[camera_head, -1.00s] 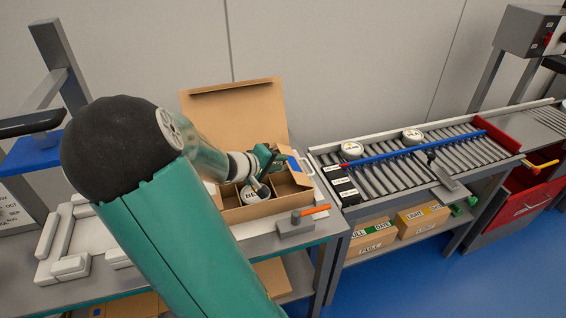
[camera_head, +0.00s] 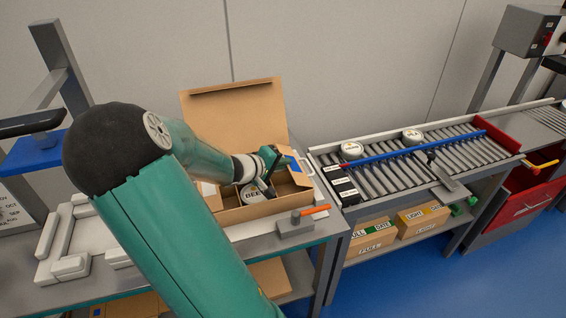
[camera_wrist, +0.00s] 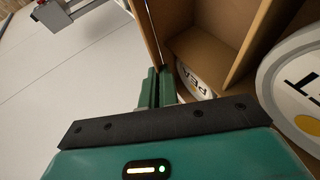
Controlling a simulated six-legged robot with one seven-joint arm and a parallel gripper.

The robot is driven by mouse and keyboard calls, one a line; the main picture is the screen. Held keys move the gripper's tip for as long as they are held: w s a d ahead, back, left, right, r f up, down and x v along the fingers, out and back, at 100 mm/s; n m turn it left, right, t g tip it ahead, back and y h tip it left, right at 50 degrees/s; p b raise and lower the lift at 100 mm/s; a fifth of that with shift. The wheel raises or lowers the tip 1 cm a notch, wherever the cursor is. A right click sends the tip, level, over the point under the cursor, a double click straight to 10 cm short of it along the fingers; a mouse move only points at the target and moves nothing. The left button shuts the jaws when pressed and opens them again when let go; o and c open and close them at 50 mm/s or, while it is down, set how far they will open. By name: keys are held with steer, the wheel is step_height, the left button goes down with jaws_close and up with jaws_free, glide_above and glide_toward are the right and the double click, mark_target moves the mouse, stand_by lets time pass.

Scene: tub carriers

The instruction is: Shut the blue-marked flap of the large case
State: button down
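The large case (camera_head: 245,213) is a brown cardboard box on the left bench, with its big back lid (camera_head: 235,115) standing up. A flap with a blue patch (camera_head: 295,166) stands at its right end, partly behind my gripper. My gripper (camera_head: 274,160) is over the right part of the case, close to this flap; contact cannot be told. In the wrist view its green fingers (camera_wrist: 158,88) are close together beside a cardboard wall (camera_wrist: 185,22), with nothing clearly held. A white tub (camera_head: 252,194) is inside the case; the wrist view shows a tub marked PEA (camera_wrist: 197,80).
A small tool with an orange handle (camera_head: 314,210) lies in front of the case. To the right is a roller conveyor (camera_head: 390,178) with white tubs and a blue bar (camera_head: 400,153). White blocks (camera_head: 70,266) lie at left. Cartons (camera_head: 422,217) stand below the conveyor.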

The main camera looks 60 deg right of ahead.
steer(key=shift+w+a+f+g+h, duration=0.1)
steer(key=shift+f+g+h, duration=0.2)
steer(key=shift+h, duration=0.1)
steer(key=c, duration=1.6)
jaws_free()
steer(key=shift+c, duration=0.2)
steer(key=v, duration=1.4)
